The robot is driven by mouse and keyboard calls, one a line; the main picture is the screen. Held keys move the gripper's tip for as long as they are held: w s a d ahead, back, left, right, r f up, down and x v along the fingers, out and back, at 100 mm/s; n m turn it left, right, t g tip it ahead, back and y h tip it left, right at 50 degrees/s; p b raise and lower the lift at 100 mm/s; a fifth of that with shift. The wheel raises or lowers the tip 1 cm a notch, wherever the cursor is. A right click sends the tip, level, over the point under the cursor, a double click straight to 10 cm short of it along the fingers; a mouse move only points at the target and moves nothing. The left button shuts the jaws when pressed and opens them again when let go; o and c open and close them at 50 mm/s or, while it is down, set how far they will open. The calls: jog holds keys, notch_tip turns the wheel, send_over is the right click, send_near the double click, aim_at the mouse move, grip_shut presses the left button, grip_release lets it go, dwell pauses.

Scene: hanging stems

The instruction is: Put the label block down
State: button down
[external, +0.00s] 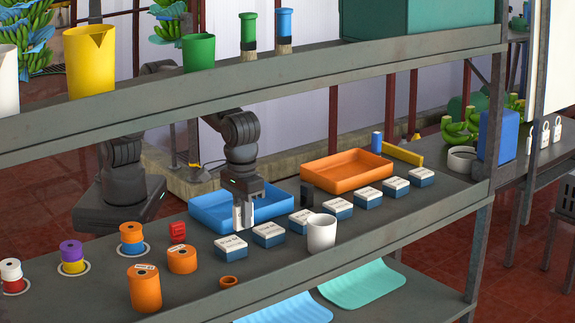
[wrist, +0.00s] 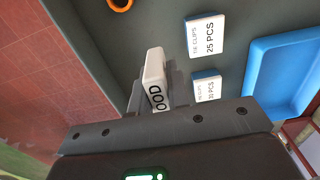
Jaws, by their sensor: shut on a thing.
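My gripper (external: 243,222) points down over the middle of the grey counter, in front of the blue tray. It is shut on the label block, a small white block (wrist: 155,68) with black lettering, of which I read "DOD" or similar in the wrist view. The block sits between my fingers (wrist: 153,92) and its far end sticks out past them. In the external view the block is mostly covered by the fingers. I cannot tell whether it touches the counter.
Blue-and-white clip boxes (external: 231,248) stand in a row right of my gripper; two show in the wrist view (wrist: 206,35). Behind are the blue tray (external: 210,222) and orange tray (external: 345,184). A white cup (external: 321,233) and orange spools (external: 145,288) stand in front. A shelf (external: 300,75) runs above.

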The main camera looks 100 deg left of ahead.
jog(key=w+a+f, duration=0.1)
jog(key=w+f, duration=0.1)
jog(key=w, duration=0.1)
jog(key=w+a+f, duration=0.1)
jog(key=w+f, duration=0.1)
jog(key=w, duration=0.2)
jog(key=w+a+f, duration=0.2)
jog(key=w+f, duration=0.1)
jog(key=shift+w+a, duration=0.1)
jog(key=shift+w, duration=0.1)
jog(key=shift+f, duration=1.9)
jog(key=shift+f, duration=0.15)
jog(key=c, duration=1.4)
grip_release()
jog(key=shift+o, duration=0.2)
notch_tip(320, 180, up, 12)
